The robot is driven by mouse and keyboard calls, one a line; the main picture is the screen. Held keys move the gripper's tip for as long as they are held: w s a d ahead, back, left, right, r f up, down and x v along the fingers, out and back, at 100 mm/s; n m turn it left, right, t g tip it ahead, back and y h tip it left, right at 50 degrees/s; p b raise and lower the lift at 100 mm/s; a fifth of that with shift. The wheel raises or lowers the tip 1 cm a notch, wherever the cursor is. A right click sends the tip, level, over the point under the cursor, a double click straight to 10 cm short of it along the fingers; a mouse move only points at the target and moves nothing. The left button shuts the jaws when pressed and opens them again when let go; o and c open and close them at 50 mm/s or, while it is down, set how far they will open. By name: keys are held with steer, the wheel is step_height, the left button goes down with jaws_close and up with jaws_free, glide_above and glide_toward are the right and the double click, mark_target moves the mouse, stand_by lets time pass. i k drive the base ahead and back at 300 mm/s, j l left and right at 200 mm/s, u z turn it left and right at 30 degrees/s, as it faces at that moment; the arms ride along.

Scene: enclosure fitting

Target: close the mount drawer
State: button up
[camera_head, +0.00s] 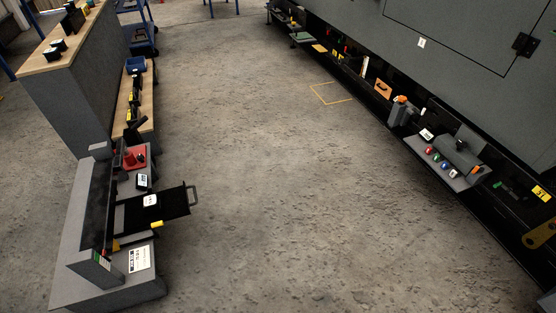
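A black drawer (172,206) sticks out to the right from a grey station (75,270) at the lower left. It stands open. A grey handle (193,195) is at its outer end, and a small white label (150,200) shows on its top surface. I take this to be the mount drawer, but I cannot read the label. My gripper is not in view, so its state and its distance from the drawer do not show.
A red block (134,157) and a white-labelled item (143,181) sit behind the drawer on the station. A large grey enclosure (450,40) with a low button shelf (452,172) lines the right. The concrete floor (270,180) between is clear.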

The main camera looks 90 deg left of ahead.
mark_target(175, 202)
steer(key=i+u, duration=0.15)
steer(key=u, duration=3.55)
steer(key=i+j, duration=0.15)
steer(key=i, duration=0.7)
